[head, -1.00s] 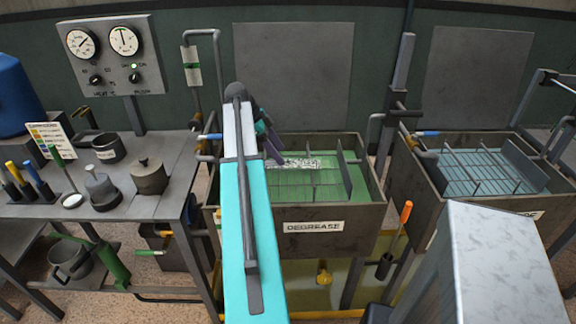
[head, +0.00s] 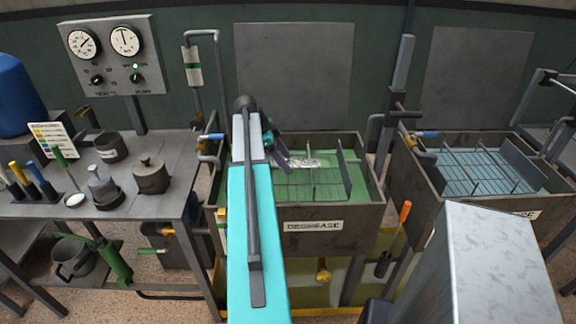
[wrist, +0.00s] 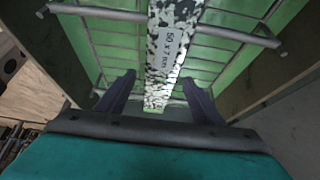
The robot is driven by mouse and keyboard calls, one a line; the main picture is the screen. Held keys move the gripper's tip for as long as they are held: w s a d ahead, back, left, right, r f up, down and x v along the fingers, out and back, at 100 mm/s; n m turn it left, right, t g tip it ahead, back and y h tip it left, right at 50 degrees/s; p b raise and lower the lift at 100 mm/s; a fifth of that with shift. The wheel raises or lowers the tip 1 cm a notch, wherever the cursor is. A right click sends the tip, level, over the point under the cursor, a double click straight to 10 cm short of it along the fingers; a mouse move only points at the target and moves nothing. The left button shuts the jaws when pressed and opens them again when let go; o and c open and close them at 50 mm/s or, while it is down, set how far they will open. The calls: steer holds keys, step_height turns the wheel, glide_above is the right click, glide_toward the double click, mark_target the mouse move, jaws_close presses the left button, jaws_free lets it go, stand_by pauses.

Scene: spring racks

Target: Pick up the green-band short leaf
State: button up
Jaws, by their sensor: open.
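A speckled black-and-white leaf (wrist: 173,40) with a pale size label lies in the wrist view, running from the top edge down between my fingers. A green band is not clear on it. In the head view the leaf (head: 306,163) shows as a small speckled strip in the degrease tank (head: 330,218), partly hidden by my gripper (head: 282,160). In the wrist view my gripper (wrist: 160,90) is open, with one purple finger on each side of the leaf's near end. I cannot tell whether either finger touches it.
A wire rack (head: 325,185) with upright dividers sits over green liquid in the tank, and its bars cross below the leaf. Tank walls stand close on both sides of my gripper. A second tank (head: 480,170) with blue liquid is at right, a bench (head: 150,205) at left.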

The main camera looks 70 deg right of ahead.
jaws_close()
steer(key=shift+r, duration=0.2)
stand_by(0.3)
steer(key=shift+r+b, duration=0.75)
steer(key=shift+r, duration=0.85)
steer(key=s+a+b, duration=0.1)
steer(key=s+a, duration=0.3)
steer(key=a, duration=0.2)
steer(key=s+a+r+b, duration=0.1)
steer(key=s+a+b, duration=0.1)
steer(key=s+a, duration=0.2)
steer(key=shift+s+a+r, duration=0.25)
steer(key=shift+a, duration=1.5)
